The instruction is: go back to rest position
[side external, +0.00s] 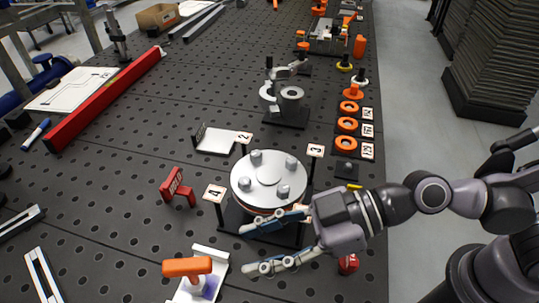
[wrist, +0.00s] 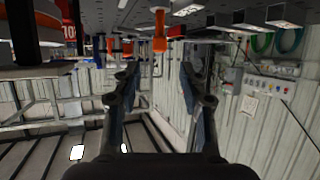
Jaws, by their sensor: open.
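My gripper (side external: 275,243) is at the near right of the work table in the side external view. Its two fingers are spread apart with nothing between them. The upper finger overlaps the front edge of a round silver plate (side external: 268,181) with several upright knobs; I cannot tell whether they touch. In the wrist view my gripper (wrist: 160,75) is also open and empty, with walls and shop equipment beyond it.
A red bar (side external: 105,100) lies at the left. Open floor (side external: 415,120) is at the right.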

